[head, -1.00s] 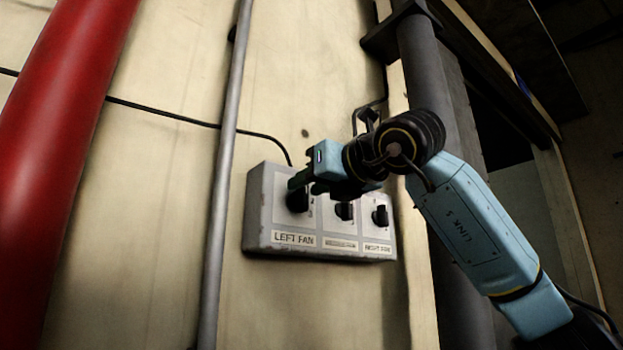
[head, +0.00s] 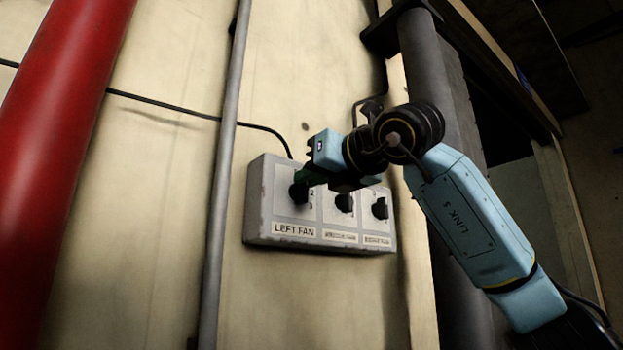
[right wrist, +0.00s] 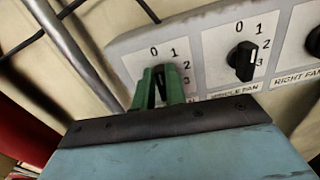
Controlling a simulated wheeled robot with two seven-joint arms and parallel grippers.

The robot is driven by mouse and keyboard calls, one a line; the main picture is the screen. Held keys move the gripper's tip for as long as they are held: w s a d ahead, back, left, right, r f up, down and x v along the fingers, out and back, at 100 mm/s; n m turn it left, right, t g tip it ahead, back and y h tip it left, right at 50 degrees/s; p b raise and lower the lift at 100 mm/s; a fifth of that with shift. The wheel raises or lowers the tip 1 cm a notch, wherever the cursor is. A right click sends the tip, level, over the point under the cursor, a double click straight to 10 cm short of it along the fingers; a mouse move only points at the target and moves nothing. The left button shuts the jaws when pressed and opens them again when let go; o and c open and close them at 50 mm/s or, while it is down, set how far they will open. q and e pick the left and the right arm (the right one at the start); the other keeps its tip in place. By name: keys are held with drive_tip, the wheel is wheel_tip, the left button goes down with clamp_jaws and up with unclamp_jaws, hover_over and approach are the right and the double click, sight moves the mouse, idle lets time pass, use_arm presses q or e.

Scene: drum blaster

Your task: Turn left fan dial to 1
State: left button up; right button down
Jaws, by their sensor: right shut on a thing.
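The grey control box (head: 257,215) is on the wall and carries three black dials. The left fan dial (head: 298,195) is above the "LEFT FAN" label, with 2 and 3 visible beside it. My right gripper (head: 303,178) reaches in from the right, its green fingers at this dial. In the right wrist view the green fingers (right wrist: 160,85) are shut on the dial, below the printed 0 and 1. The fingers hide most of the dial, so its exact setting cannot be read. My left gripper is not in view.
The middle dial (head: 344,203) and the right fan dial (head: 380,208) sit close by on the same box. A thin grey pipe (head: 222,180) runs just left of the box. A thick red pipe (head: 60,130) stands farther left.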

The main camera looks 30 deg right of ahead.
drive_tip(key=shift+d+f+m+b, duration=0.15)
drive_tip(key=shift+m+b, duration=0.45)
drive_tip(key=shift+m, duration=0.55)
drive_tip(key=shift+d+m+b, duration=0.2)
drive_tip(key=shift+m+b, duration=0.35)
drive_tip(key=shift+m, duration=0.55)
drive_tip(key=shift+d+f+m+b, duration=0.15)
drive_tip(key=shift+m+b, duration=0.45)
drive_tip(key=shift+m, duration=0.55)
drive_tip(key=shift+r, duration=0.15)
drive_tip(key=c, duration=1.4)
unclamp_jaws()
drive_tip(key=shift+c, duration=0.2)
drive_tip(key=s+d+b, duration=0.1)
drive_tip(key=s+b, duration=0.2)
drive_tip(key=s, duration=1)
drive_tip(key=shift+s, duration=0.2)
drive_tip(key=shift+d, duration=0.1)
